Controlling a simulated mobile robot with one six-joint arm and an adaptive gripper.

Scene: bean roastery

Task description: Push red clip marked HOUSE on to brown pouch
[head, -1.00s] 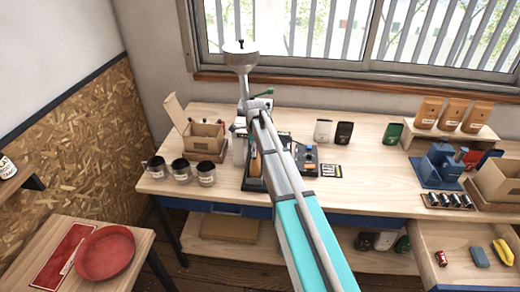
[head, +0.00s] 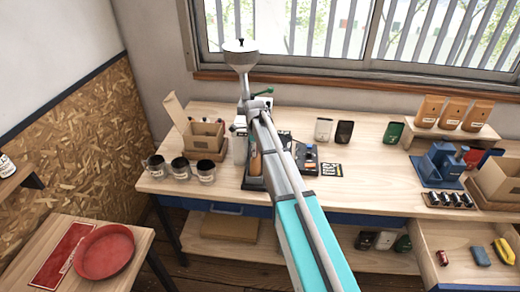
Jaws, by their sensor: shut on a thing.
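My arm reaches over the middle of the workbench and hides its own end; my gripper cannot be made out behind it. A brown pouch (head: 256,166) shows only partly, upright just left of my arm on a dark tray or base (head: 253,184). I cannot make out the red clip marked HOUSE, or whether anything touches the pouch's top.
A machine with a metal funnel (head: 239,60) stands behind my arm. Left are several dark-filled jars (head: 180,171) and a wooden box (head: 206,134). Right are upright pouches (head: 344,132), a blue device (head: 440,165) and an open drawer (head: 455,240). Bare benchtop (head: 370,185) lies right of my arm.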

